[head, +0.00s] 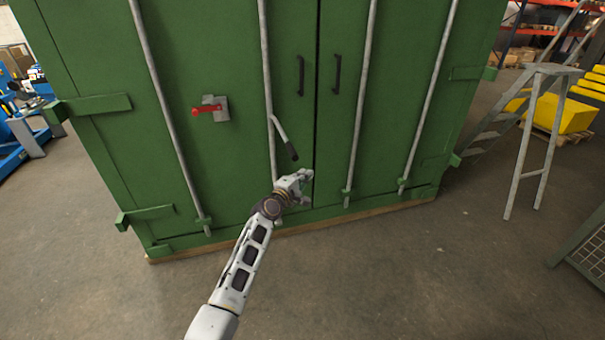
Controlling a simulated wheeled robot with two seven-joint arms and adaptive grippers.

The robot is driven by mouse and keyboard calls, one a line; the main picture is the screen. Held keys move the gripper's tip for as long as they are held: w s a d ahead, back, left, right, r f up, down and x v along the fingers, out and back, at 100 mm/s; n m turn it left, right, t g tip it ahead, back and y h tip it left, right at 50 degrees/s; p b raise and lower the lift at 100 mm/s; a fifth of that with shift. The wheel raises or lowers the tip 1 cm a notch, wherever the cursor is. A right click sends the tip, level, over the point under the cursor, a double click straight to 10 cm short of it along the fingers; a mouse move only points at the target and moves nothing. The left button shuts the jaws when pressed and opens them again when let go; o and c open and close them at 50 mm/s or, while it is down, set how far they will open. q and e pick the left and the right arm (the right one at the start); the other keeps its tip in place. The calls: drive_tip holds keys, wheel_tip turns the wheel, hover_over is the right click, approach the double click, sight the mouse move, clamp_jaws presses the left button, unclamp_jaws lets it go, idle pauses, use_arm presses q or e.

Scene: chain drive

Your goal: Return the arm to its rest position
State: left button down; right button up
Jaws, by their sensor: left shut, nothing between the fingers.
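My left arm comes in from the bottom, left of centre, and reaches up to the front of a large green cabinet (230,60). My left gripper (308,174) is shut and empty, in front of the lower part of the doors. A grey lever with a black grip (286,139) slants down from a vertical rod, just above the gripper; it appears apart from the fingers. A red handle (207,109) on a grey plate sits on the left door. My right gripper is not in view.
Two black door handles (300,75) flank the centre seam, and the doors look closed. A grey step ladder (530,130) stands at the right, with a mesh-sided frame (590,250) at the lower right. Blue equipment (25,125) stands far left. The concrete floor (400,285) in front is clear.

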use_arm(q)
drive_tip(key=shift+s+d+f, duration=0.1)
drive_tip(key=shift+s+d, duration=0.05)
drive_tip(key=shift+s, duration=0.15)
idle(0.4)
